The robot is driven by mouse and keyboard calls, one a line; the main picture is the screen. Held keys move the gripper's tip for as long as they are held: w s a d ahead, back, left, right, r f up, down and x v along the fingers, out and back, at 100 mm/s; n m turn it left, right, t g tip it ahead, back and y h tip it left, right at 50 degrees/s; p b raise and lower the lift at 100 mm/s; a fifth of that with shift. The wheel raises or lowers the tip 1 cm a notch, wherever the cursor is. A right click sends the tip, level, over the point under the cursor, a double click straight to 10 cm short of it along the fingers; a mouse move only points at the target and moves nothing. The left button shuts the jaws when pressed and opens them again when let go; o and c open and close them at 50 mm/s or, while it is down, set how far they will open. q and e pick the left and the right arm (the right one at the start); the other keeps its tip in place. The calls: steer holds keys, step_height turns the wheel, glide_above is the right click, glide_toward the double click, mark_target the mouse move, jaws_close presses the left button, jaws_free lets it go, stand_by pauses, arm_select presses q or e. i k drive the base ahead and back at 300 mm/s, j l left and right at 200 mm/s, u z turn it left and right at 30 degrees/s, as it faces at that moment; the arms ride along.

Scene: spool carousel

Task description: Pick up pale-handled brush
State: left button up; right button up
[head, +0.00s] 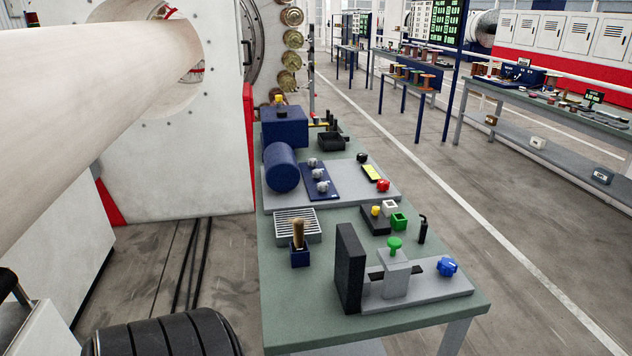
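The pale-handled brush (298,232) stands upright in a small dark blue square holder (300,259) on the green workbench (285,325). Only its tan wooden handle shows. Its lower end is hidden inside the holder. The holder is near the bench's left edge, just in front of a grey slatted tray (297,224). Neither of my grippers can be made out in the head view.
Right of the holder stands a black upright plate (348,268) beside a grey fixture with a green knob (395,243). Behind are a blue motor-like cylinder (281,168) and small blocks. A large pale cylinder (90,110) crosses the upper left. Bare bench lies in front of the holder.

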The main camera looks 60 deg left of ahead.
mark_target(298, 228)
steer(key=u, duration=1.85)
